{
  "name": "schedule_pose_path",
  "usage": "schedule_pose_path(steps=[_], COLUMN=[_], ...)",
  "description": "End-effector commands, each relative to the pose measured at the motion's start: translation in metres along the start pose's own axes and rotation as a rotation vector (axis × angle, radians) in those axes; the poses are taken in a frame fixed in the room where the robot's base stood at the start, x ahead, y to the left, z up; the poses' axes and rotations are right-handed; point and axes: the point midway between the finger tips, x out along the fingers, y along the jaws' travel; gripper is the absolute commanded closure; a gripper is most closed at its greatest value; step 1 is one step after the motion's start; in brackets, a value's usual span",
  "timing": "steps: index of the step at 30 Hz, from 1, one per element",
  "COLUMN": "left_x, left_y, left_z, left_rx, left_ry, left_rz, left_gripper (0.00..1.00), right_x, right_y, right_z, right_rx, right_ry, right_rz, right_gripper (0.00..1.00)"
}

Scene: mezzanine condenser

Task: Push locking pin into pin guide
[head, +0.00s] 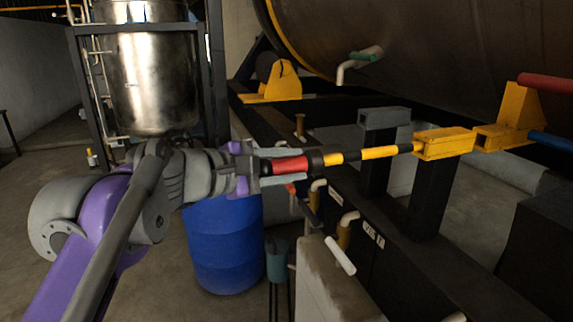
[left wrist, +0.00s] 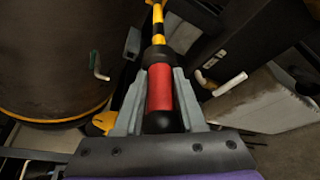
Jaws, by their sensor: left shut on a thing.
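The locking pin (head: 362,154) is a yellow and black striped rod with a red grip (head: 290,165) at its near end. My left gripper (head: 298,165) is shut on the red grip and holds the pin nearly level. In the left wrist view the red grip (left wrist: 160,88) lies between the two grey fingers. The pin guide (head: 443,143) is a yellow square block on a black post. The pin's far tip meets the guide's left end; how deep it sits I cannot tell. My right gripper is out of view.
A second yellow bracket (head: 512,118) stands right of the guide, below a large dark tank (head: 430,45). A grey block (head: 384,117) sits on another post behind the pin. A blue barrel (head: 224,240) and white-ended valve handles (head: 340,255) are below the arm.

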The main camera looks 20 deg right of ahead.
Motion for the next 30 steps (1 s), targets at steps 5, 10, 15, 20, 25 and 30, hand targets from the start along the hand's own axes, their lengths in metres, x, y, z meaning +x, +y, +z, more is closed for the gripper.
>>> schedule_pose_path(steps=[5, 10, 15, 20, 25, 30], left_x=[0.000, 0.000, 0.000, 0.002, 0.009, 0.018], left_y=[0.000, 0.000, 0.000, 0.001, 0.001, 0.001], left_z=[0.000, 0.000, 0.001, 0.002, 0.005, 0.008], left_rx=[-0.001, -0.001, -0.001, -0.001, 0.000, 0.000], left_ry=[-0.001, -0.001, -0.001, -0.002, -0.002, -0.002], left_rz=[0.001, 0.001, 0.001, 0.001, 0.001, 0.000], left_gripper=[1.00, 1.00, 1.00, 1.00, 1.00, 1.00], right_x=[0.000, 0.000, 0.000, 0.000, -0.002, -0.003], right_y=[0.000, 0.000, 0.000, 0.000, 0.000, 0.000], right_z=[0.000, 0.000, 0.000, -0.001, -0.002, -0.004], right_rx=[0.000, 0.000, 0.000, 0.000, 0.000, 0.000], right_ry=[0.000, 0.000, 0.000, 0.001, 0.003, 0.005], right_rz=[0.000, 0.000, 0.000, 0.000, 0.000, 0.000], right_gripper=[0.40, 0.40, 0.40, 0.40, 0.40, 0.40])
